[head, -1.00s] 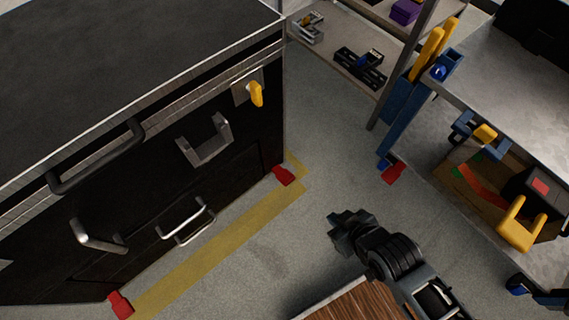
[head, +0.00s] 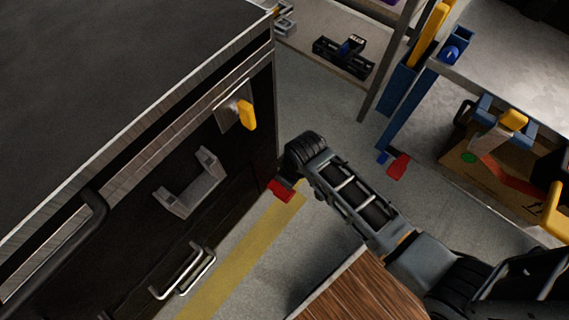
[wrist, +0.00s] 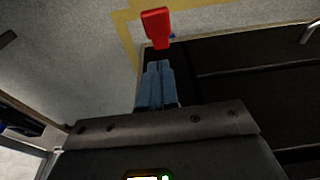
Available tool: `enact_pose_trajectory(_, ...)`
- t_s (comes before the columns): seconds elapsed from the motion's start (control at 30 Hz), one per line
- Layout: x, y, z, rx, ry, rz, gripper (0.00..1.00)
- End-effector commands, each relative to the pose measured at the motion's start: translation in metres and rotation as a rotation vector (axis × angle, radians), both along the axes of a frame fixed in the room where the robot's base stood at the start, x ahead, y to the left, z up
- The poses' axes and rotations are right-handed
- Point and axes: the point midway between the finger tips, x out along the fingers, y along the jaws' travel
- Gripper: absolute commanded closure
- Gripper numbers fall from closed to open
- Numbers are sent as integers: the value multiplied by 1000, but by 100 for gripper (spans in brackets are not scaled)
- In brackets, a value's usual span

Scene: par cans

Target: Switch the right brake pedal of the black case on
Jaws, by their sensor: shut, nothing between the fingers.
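The black case (head: 130,85) fills the left of the head view. Its right brake pedal (head: 281,190) is a small red tab low at the case's right corner, just above the floor. In the wrist view the red pedal (wrist: 157,27) lies just beyond my fingertips. My gripper (wrist: 155,68) is shut and empty, its two blue-grey fingers together and pointing at the pedal. A small gap seems to show between fingertips and pedal; I cannot tell whether they touch. In the head view my wrist hides the fingers.
A yellow floor line (head: 243,257) runs along the case. A metal cart (head: 500,80) with its own red pedal (head: 398,166) stands at the right. A yellow latch (head: 247,115) and metal handles (head: 190,183) stick out from the case front. Bare floor (head: 330,115) lies between case and cart.

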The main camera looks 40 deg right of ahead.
Motion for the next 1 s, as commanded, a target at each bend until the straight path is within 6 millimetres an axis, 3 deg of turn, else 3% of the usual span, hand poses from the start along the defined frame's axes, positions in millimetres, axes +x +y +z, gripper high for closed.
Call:
enact_pose_trajectory(0.17, 0, 0, -1, 0, -1, 0, 100)
enact_pose_trajectory(0.33, 3, 0, -17, 0, -1, 0, 100)
enact_pose_trajectory(0.8, 19, 4, -105, 0, -1, 1, 100)
enact_pose_trajectory(1.0, 12, 3, -129, 0, -1, 0, 100)
